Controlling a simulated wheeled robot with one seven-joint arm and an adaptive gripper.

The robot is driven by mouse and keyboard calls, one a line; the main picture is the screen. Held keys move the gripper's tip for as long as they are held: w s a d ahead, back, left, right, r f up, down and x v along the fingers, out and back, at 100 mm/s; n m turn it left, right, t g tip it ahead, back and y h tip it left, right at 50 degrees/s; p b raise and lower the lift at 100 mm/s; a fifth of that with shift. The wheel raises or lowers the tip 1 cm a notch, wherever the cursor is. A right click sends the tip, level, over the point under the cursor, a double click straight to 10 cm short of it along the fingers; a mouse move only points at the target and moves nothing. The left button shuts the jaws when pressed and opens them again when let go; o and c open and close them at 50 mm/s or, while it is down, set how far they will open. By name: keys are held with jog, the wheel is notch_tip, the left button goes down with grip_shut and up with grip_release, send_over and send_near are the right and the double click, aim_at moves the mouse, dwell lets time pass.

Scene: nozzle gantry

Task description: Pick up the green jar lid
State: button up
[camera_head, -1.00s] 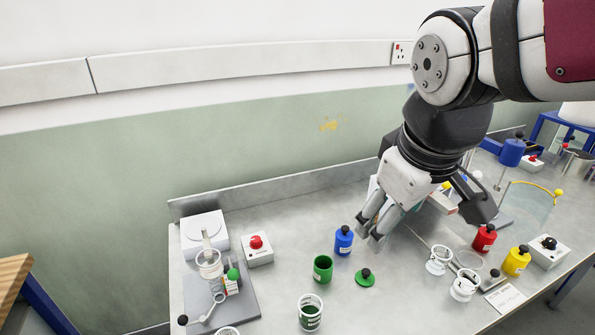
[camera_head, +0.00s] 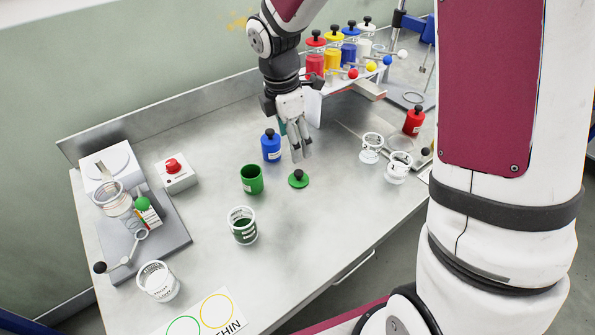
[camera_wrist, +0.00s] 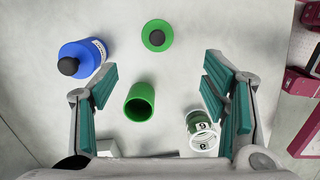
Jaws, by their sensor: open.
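The green jar lid (camera_head: 298,179) is a flat green disc with a black knob. It lies on the metal bench, to the right of the open green jar (camera_head: 251,179). In the wrist view the lid (camera_wrist: 156,35) is at the top centre, beyond the fingertips, with the green jar (camera_wrist: 140,101) nearer. My gripper (camera_head: 301,156) is open and empty, and in the head view its fingers appear just above the lid. In the wrist view my gripper (camera_wrist: 160,85) has its teal finger pads spread wide. Nothing hides the lid.
A blue jar (camera_head: 271,146) with a black knob stands close left of my gripper. A cup with dark green contents (camera_head: 242,226) stands in front. A rack of coloured jars (camera_head: 345,80) is behind. Bare bench lies right of the lid.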

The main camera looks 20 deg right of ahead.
send_over(298, 172)
jog(key=f, duration=0.7)
jog(key=shift+s+a+f, duration=0.15)
jog(key=shift+s+a, duration=0.15)
jog(key=shift+a, duration=0.1)
jog(key=shift+w+d+f, duration=0.1)
jog(key=shift+d+f, duration=0.05)
jog(key=shift+f, duration=0.7)
jog(key=shift+w+d+f, duration=0.1)
jog(key=shift+d+f, duration=0.1)
jog(key=shift+f, duration=0.7)
jog(key=shift+w+d+f, duration=0.1)
jog(key=shift+d+f, duration=0.05)
jog(key=shift+f, duration=0.7)
jog(key=shift+c, duration=0.6)
jog(key=c, duration=0.8)
